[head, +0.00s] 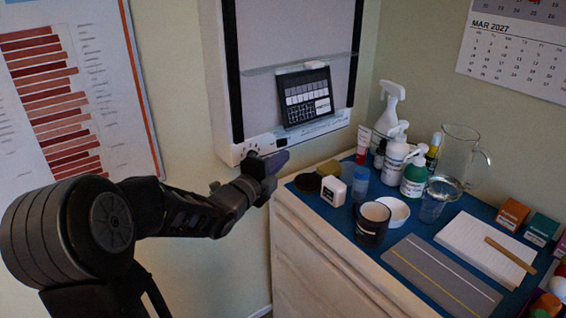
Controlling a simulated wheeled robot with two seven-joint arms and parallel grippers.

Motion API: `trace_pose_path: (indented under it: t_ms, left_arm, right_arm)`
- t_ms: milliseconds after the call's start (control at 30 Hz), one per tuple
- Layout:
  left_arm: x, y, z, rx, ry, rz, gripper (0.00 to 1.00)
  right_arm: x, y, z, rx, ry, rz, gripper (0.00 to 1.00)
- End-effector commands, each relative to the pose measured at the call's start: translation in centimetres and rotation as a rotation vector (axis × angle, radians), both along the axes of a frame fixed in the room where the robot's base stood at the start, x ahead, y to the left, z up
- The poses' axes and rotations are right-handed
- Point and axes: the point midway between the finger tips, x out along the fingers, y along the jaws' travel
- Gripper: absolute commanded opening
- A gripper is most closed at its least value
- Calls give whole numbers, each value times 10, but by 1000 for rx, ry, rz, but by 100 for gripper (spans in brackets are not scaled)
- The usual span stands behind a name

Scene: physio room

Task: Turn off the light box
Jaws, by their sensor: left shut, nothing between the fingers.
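The light box (290,38) hangs on the wall at the top centre, with a white and black frame. Its panel looks dull grey and unlit. A dark film or chart card (306,97) stands on its lower ledge. A dark knob or switch shows at the lower left corner of the frame, right by my gripper. My left gripper (281,160) is shut and empty at that lower left corner, and its tip partly hides the bottom edge. I cannot tell whether it touches the box. My right gripper is not in view.
A cabinet with a blue top (330,213) stands below and right. It holds a spray bottle (388,112), pump bottles, a dark jar (371,226), a glass jug (459,152), a notepad (487,246) and small boxes. A wall chart (75,95) hangs left, a calendar (515,45) right.

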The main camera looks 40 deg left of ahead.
Motion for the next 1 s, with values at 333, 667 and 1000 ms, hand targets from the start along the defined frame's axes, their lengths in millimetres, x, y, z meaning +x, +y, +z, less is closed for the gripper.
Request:
trace_pose_path:
  t_ms: [333,667,1000]
  left_arm:
    - [-63,13,0,0,0,2,0]
    - [-81,16,-1,-2,1,-1,0]
    - [-81,16,-1,-1,2,-2,0]
  right_arm:
    - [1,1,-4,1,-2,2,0]
    - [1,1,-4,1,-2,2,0]
    - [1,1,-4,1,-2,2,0]
